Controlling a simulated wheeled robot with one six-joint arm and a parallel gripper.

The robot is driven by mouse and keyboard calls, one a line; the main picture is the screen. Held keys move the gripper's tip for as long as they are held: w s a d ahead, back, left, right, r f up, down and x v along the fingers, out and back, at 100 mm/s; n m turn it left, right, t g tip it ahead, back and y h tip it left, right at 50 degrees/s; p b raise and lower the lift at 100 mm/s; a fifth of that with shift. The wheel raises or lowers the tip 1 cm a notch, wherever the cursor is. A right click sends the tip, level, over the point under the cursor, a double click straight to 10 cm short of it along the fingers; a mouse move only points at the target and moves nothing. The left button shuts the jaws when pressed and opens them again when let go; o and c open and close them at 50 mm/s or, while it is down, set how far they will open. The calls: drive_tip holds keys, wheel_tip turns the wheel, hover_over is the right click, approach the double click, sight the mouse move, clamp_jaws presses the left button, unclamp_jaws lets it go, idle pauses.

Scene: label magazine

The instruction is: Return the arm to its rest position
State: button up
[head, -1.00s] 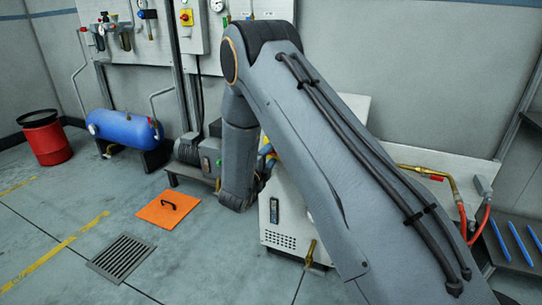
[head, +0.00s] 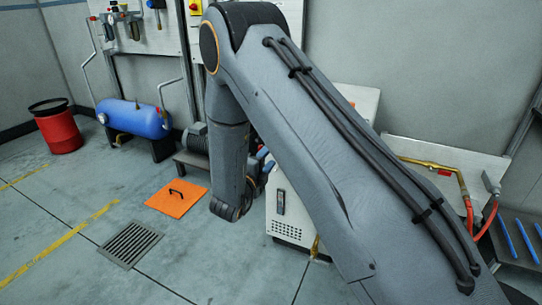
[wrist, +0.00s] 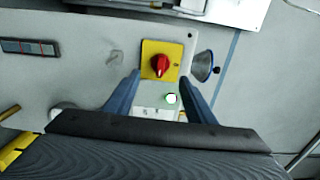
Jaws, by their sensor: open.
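My arm (head: 300,150) crosses the head view from the lower right up to a bent elbow at the top, and its forearm hangs down from there. I cannot tell the distance from the fingers to the panel.
A white cabinet (head: 287,218) stands close behind the forearm. A blue tank (head: 135,118), a red drum (head: 60,132) and an orange floor plate (head: 172,205) are to the left. Brass pipe and red hoses (head: 468,212) are at the right. The floor around the drain grate (head: 130,244) is clear.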

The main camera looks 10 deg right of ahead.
drive_tip(key=a+r+n+g+y, duration=0.2)
drive_tip(key=a+r+n+y, duration=0.3)
drive_tip(key=a+n+y, duration=0.35)
drive_tip(key=s+a+r+n+g+y, duration=0.2)
drive_tip(key=s+a+n, duration=0.15)
drive_tip(key=s, duration=0.25)
drive_tip(key=s+a+r+n+g+y, duration=0.2)
drive_tip(key=s+n, duration=0.3)
drive_tip(key=s, duration=0.1)
drive_tip(key=s+d+r+n+g, duration=0.1)
drive_tip(key=s+d+n+g, duration=0.25)
drive_tip(key=s, duration=0.65)
drive_tip(key=s+d+r+n+g+h+p, duration=0.1)
drive_tip(key=s+d+r+n+g, duration=0.2)
drive_tip(key=s, duration=0.7)
drive_tip(key=s+d+n+g, duration=0.25)
drive_tip(key=s+n, duration=0.25)
drive_tip(key=s, duration=0.5)
drive_tip(key=d+r+m+p, duration=0.3)
drive_tip(key=d+r+p, duration=0.6)
drive_tip(key=p, duration=1)
drive_tip(key=shift+w+d+r+h, duration=0.35)
drive_tip(key=shift+r+h, duration=0.1)
drive_tip(key=shift+r, duration=0.45)
